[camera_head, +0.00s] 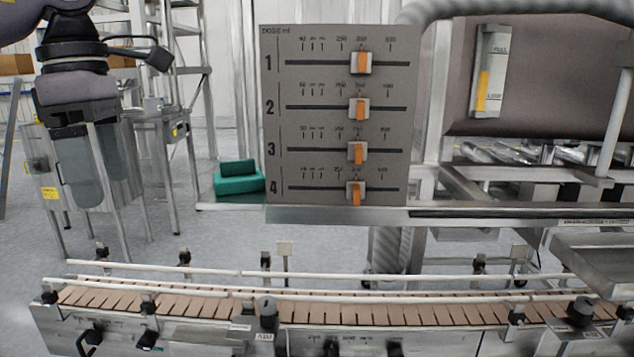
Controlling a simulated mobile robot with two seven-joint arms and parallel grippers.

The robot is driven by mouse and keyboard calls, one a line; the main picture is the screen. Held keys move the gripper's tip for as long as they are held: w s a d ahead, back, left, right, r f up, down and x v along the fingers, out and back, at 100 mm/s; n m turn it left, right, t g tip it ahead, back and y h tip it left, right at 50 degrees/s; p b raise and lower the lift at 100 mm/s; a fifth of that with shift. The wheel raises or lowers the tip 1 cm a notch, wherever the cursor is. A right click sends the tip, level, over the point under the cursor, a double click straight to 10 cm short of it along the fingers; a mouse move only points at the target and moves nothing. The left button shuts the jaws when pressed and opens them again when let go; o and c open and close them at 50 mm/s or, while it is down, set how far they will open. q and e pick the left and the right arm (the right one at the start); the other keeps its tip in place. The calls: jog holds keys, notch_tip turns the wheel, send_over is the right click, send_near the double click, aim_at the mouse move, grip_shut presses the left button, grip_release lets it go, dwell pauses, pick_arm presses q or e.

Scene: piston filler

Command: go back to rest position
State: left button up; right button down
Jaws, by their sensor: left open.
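My left gripper (102,178) hangs at the upper left, fingers pointing down and spread apart. It is open with nothing between the fingers, well to the left of the dose panel. The grey dose panel (335,130) stands upright in the middle with several numbered slider rows. Each row has an orange-marked slider, such as the top one (362,62) and the bottom one (356,191). The sliders all sit right of the middle of their slots, nearly in one column. My right gripper is not in view.
A conveyor (400,313) with white guide rails runs across the front. A green block (238,178) lies left of the panel. A level gauge (491,72) is on the tank at the upper right. Open floor (215,245) shows between gripper and panel.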

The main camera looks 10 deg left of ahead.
pick_arm(q)
jog(key=w+d+f+m+g+h, duration=0.1)
jog(key=d+f+g+h, duration=0.15)
jog(key=d+f, duration=0.6)
jog(key=w+d+f+m+g+h, duration=0.1)
jog(key=d+f+h, duration=0.35)
jog(key=d, duration=0.65)
jog(key=s+d+f+n+t+h, duration=0.1)
jog(key=s+d+f+n+h, duration=0.1)
jog(key=d+n+h, duration=0.5)
jog(key=s+d+f+n+t+h, duration=0.1)
jog(key=d+f+n+h, duration=0.1)
jog(key=d+n+h, duration=0.45)
jog(key=w+a+f+n+t+y, duration=0.2)
jog(key=a+f+n+t+y, duration=0.3)
jog(key=f+n+t, duration=0.6)
jog(key=w+a+f+n+t+y, duration=0.2)
jog(key=a+f+n+t+y, duration=0.4)
jog(key=n, duration=0.9)
jog(key=s+a+f+n+g+y, duration=0.2)
jog(key=s+a+f+n+y, duration=0.2)
jog(key=s+f, duration=0.3)
jog(key=s+a+f+n+g+y, duration=0.3)
jog(key=s+a+f, duration=0.4)
jog(key=f, duration=0.6)
jog(key=shift+s+f+n+y, duration=0.2)
jog(key=shift+s+n+y, duration=0.4)
jog(key=shift+n, duration=0.45)
